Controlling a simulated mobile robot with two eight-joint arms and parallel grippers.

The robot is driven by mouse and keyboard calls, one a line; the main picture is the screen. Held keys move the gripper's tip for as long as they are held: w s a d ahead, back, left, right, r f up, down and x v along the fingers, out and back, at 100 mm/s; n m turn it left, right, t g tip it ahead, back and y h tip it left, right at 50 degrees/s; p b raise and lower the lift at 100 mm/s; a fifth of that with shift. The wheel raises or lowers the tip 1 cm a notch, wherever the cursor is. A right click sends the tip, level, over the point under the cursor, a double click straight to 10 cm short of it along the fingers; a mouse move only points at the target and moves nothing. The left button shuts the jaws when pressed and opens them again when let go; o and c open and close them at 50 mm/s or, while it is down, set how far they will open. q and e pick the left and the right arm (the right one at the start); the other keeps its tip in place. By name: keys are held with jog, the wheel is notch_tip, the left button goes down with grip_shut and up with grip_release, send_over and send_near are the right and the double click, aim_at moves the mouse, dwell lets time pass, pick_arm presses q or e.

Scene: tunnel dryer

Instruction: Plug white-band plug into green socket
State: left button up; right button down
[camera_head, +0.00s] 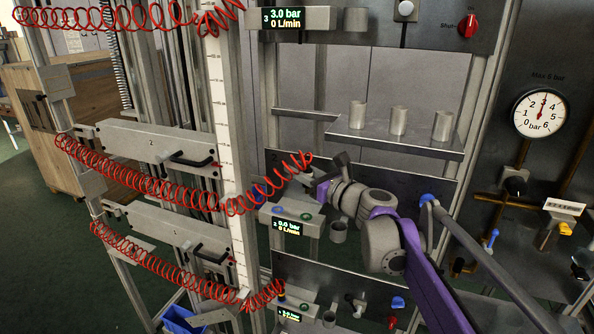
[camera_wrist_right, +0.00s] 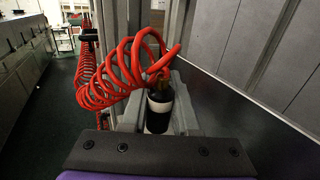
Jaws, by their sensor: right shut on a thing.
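My right gripper (camera_head: 312,182) reaches in from the right in the head view, in front of the middle level of the rack. In the right wrist view it is shut on a black plug with a white band (camera_wrist_right: 159,107), with a red coiled hose (camera_wrist_right: 125,68) at its top. In the head view the plug is hard to make out at the gripper. A green-ringed socket (camera_head: 306,217) sits on the grey middle block, right of a blue-ringed one (camera_head: 279,210). The gripper is above this block, apart from the green socket. My left gripper is not in view.
The middle display (camera_head: 287,227) is on the block's front. A metal cup (camera_head: 338,232) stands right of it. A shelf (camera_head: 400,143) with metal cups is above. Other red hoses (camera_head: 120,178) hang at left. A lower block with a display (camera_head: 290,315) is below.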

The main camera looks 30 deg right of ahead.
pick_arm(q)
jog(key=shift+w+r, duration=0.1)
pick_arm(e)
jog(key=shift+f, duration=0.1)
notch_tip(320, 180, down, 4)
jog(key=shift+a+r+b, duration=0.1)
jog(key=shift+r+b, duration=0.05)
jog(key=shift+b, duration=0.5)
jog(key=shift+f+b, duration=0.4)
jog(key=shift+f, duration=0.6)
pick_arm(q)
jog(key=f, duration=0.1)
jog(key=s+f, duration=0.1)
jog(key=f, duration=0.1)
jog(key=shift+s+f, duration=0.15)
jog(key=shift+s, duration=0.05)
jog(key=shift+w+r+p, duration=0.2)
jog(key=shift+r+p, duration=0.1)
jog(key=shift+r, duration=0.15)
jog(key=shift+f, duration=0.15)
pick_arm(e)
jog(key=shift+f, duration=0.15)
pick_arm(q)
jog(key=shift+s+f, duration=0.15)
pick_arm(e)
jog(key=shift+f, duration=0.35)
